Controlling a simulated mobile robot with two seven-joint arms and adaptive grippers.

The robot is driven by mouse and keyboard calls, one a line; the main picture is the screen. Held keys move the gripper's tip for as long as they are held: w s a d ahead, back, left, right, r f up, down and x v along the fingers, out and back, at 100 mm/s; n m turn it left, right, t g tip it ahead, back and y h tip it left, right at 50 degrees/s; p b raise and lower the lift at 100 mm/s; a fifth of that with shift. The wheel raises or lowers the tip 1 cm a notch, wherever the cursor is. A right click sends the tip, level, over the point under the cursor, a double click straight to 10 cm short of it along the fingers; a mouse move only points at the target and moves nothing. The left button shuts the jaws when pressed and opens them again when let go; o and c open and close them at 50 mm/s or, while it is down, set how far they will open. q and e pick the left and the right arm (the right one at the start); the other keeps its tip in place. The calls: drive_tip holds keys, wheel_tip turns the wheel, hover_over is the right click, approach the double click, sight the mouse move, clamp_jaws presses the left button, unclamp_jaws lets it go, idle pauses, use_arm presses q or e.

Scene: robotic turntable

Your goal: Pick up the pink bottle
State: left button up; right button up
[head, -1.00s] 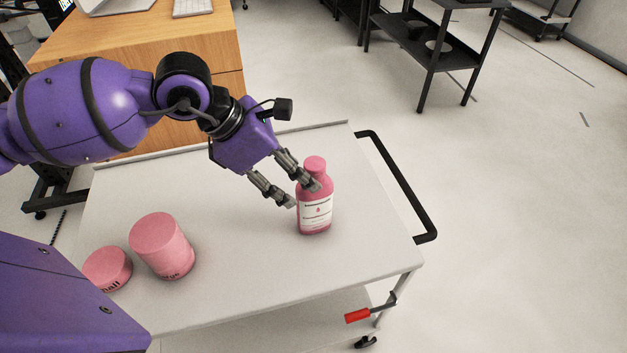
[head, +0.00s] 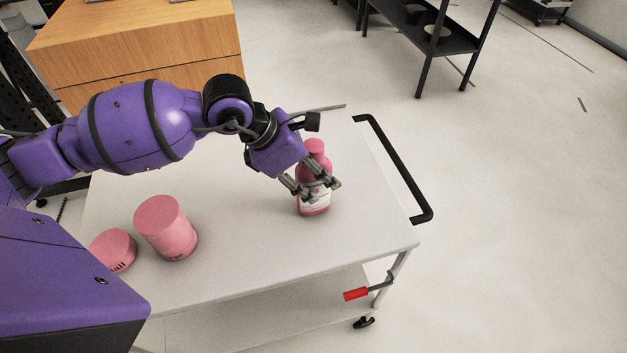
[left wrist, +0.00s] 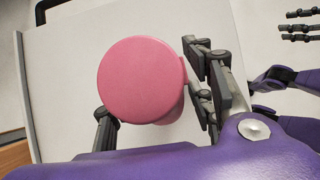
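The pink bottle (head: 313,170) with a white label stands upright on the white cart top (head: 240,240). My left gripper (head: 312,188) is around the bottle's body, with fingers on both sides of it and partly hiding the label. In the left wrist view the bottle's round pink top (left wrist: 142,80) sits between one finger on the left and a pair on the right. The right-hand fingers are close to the bottle; I cannot tell whether they touch it. Dark fingers, apparently my right gripper's (left wrist: 285,55), show cut off at the right edge of that view.
A tall pink container (head: 166,230) and a low pink container (head: 113,251) stand at the cart's left. The cart has a black handle (head: 398,170) on the right and a red-gripped lever (head: 356,294) below. A wooden cabinet (head: 150,45) stands behind.

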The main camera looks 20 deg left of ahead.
use_arm(q)
clamp_jaws()
drive_tip(key=shift+r, duration=0.15)
